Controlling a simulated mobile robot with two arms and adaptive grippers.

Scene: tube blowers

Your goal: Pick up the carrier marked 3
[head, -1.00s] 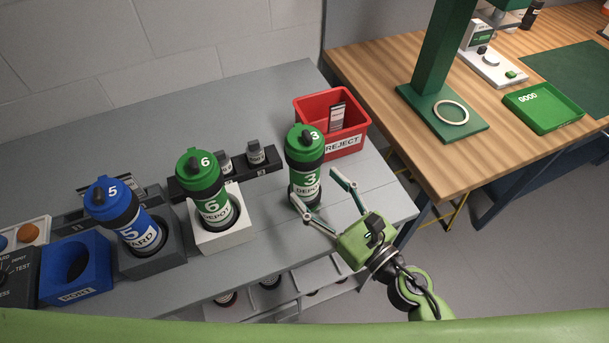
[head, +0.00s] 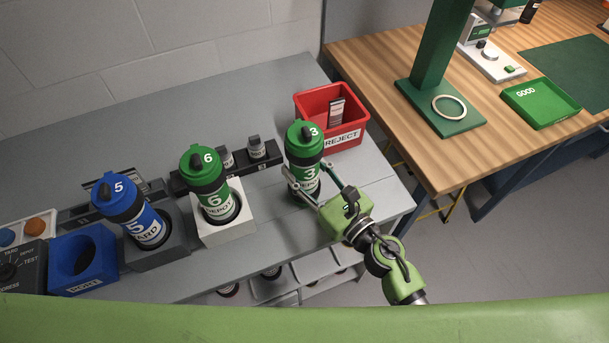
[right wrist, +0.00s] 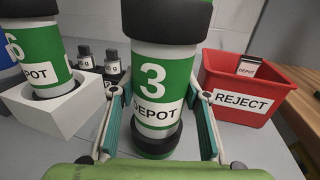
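The carrier marked 3 (head: 306,158) is a green and white cylinder with black bands and a green cap, labelled DEPOT. It stands upright on the grey bench, and it fills the middle of the right wrist view (right wrist: 158,75). My right gripper (head: 308,170) has its fingers on either side of the carrier's lower body. In the right wrist view the open fingers (right wrist: 160,108) flank the carrier, with a narrow gap seeming to remain at the sides. The carrier's cap is cut off in that view. My left gripper is not in view.
The red REJECT bin (head: 335,118) stands just behind and right of the carrier. Carrier 6 (head: 207,190) sits in a white holder at left; blue carrier 5 (head: 133,215) is in a grey holder beyond. A dark rack (head: 262,163) with small weights lies between carriers 6 and 3.

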